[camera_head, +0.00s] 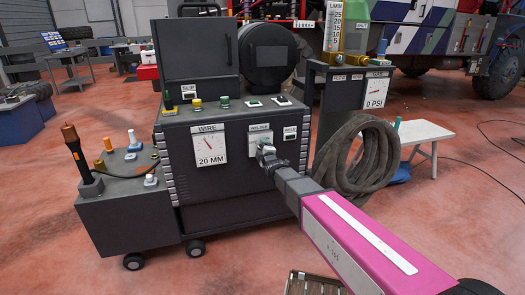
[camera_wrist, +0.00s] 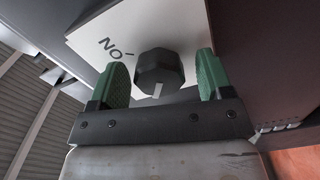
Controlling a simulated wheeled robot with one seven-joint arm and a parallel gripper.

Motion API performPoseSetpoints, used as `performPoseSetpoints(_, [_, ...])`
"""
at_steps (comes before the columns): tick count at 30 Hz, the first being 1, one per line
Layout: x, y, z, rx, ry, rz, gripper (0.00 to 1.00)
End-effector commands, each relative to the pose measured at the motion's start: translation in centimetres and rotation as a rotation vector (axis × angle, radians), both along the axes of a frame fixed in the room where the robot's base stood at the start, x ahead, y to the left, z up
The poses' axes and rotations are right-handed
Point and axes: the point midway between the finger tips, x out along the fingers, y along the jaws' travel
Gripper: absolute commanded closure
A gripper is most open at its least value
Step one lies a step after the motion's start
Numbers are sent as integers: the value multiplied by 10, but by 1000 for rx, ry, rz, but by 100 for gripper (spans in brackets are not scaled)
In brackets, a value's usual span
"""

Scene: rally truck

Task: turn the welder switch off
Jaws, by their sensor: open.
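The welder switch is a dark faceted knob (camera_wrist: 160,68) on a white plate, seen in the wrist view. My gripper (camera_head: 264,151) is at the plate labelled "WELDER" (camera_head: 260,133) on the dark machine's front in the head view, hiding the knob there. In the wrist view its two green fingers are apart, one on each side of the knob, with gaps visible. It holds nothing.
Left of the plate is a "WIRE" gauge (camera_head: 210,146); a small labelled plate (camera_head: 290,133) is at its right. Several buttons line the machine's top ledge (camera_head: 228,112). A coiled hose (camera_head: 362,158) hangs right of my arm. A low cart (camera_head: 128,195) stands at the left.

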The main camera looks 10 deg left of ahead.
Motion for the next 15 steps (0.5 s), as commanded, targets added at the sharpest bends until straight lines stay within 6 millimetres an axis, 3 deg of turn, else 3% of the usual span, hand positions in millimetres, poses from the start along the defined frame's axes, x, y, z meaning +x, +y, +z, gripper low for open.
performPoseSetpoints(8, [-25,-15,1,0,0,0,27])
performPoseSetpoints(15, [-64,-39,1,-1,1,0,27])
